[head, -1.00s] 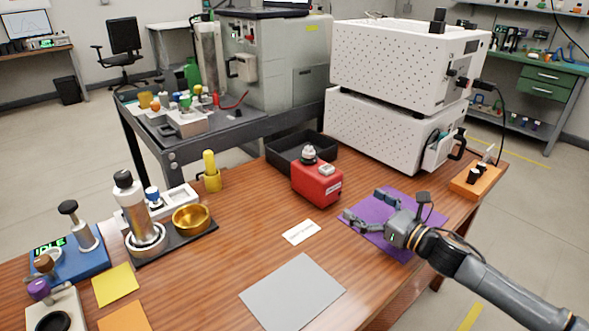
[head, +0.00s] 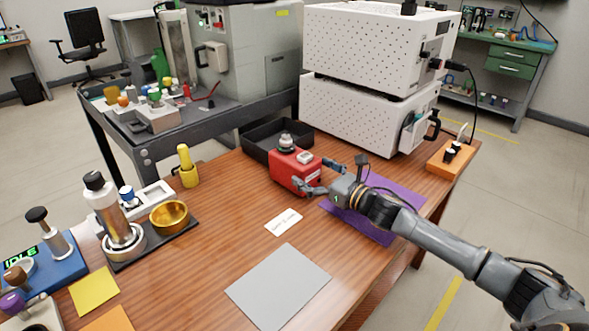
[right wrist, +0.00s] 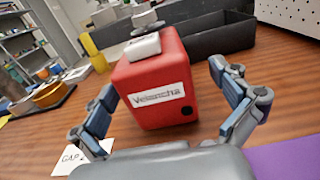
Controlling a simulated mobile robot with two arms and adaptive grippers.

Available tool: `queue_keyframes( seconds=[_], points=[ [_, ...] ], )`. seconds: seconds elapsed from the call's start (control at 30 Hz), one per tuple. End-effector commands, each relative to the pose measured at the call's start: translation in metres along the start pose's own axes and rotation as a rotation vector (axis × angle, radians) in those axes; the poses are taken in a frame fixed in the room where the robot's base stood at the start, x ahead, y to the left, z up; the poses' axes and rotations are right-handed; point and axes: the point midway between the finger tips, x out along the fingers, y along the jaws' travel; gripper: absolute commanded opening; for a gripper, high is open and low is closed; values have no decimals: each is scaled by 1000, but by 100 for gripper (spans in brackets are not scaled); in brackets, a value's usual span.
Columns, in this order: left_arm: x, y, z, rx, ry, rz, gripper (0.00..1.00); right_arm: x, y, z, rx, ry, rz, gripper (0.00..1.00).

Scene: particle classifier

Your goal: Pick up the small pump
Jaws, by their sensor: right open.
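The small pump is a red box (head: 292,172) with a grey knob and a pale block on top. It stands upright on the wooden table, left of the purple mat. My right gripper (head: 317,176) is at the pump's right end, open. In the right wrist view the pump (right wrist: 155,85) fills the middle, with a white label on its near face. The open fingers of the right gripper (right wrist: 170,112) stand on either side of it, with visible gaps. My left gripper is not in view.
A black tray (head: 262,155) stands just behind the pump, and white perforated boxes (head: 365,115) behind right. A white card (head: 283,222) and grey sheet (head: 278,286) lie in front. The purple mat (head: 385,232) is under my right arm. A brass bowl (head: 169,217) is at left.

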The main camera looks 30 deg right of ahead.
Motion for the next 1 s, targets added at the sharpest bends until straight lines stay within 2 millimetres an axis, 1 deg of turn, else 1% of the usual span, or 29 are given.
queue_keyframes(
  seconds=[0.17,0.37,0.5,0.6,0.9,0.97,1.0],
  points=[
    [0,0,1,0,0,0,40,7,1,1,1,-1,0,100],
    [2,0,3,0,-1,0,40,31,5,5,2,-3,0,100],
    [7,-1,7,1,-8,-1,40,47,5,4,1,-1,-1,100],
    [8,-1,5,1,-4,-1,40,54,6,3,0,0,0,100],
    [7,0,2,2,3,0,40,56,6,3,1,0,0,100],
    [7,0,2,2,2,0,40,56,6,3,1,0,0,88],
    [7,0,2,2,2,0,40,56,6,3,1,0,0,80]
  ],
)
